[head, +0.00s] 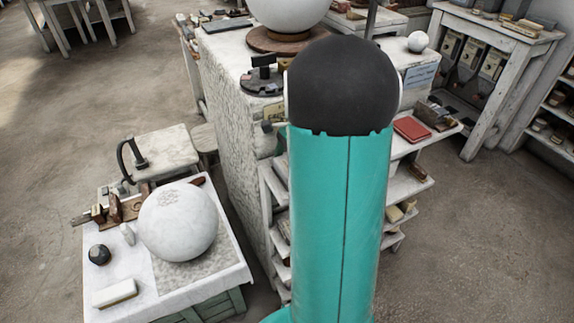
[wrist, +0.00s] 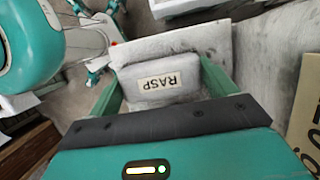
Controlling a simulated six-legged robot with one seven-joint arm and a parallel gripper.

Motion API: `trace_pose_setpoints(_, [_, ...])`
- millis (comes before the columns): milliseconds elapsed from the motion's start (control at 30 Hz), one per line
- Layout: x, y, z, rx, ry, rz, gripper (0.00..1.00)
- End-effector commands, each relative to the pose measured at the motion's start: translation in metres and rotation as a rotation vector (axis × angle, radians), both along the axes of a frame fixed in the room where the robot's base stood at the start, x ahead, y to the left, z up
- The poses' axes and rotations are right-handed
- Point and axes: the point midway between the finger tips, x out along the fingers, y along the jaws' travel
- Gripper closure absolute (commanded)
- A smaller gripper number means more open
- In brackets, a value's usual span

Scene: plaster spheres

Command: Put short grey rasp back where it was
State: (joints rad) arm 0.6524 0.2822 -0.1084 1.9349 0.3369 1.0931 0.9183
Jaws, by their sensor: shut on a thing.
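My gripper (wrist: 163,66) shows in the wrist view with its two green fingers on either side of a short grey block. The block is the grey rasp (wrist: 150,97), with a pale label reading RASP that appears upside down. The fingers are shut on its sides. A white, grey-smudged flat surface (wrist: 205,34) lies behind it; I cannot tell whether the rasp touches it. In the head view my arm's teal link and black joint fill the middle, and the gripper and rasp are hidden.
A plaster-covered bench (head: 232,95) with small shelves stands behind my arm. A red box (head: 411,129) lies on a shelf to the right. At lower left, a table (head: 160,306) holds a white sphere (head: 178,222). Open floor lies at lower right.

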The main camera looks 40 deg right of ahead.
Motion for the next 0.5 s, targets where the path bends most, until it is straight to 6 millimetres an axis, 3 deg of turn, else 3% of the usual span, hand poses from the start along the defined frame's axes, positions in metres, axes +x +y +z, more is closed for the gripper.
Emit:
trace_pose_setpoints(333, [0.0002, -0.0002, -0.0033, 0.0, -0.001, 0.001, 0.42])
trace_pose_setpoints(367, [-0.0001, 0.0, -0.004, 0.0, 0.0, 0.001, 0.15])
trace_pose_setpoints(433, [0.0, -0.0001, -0.0037, 0.0, -0.001, 0.001, 0.01])
trace_pose_setpoints(500, [0.0, -0.0001, -0.0036, 0.0, -0.001, 0.001, 0.0])
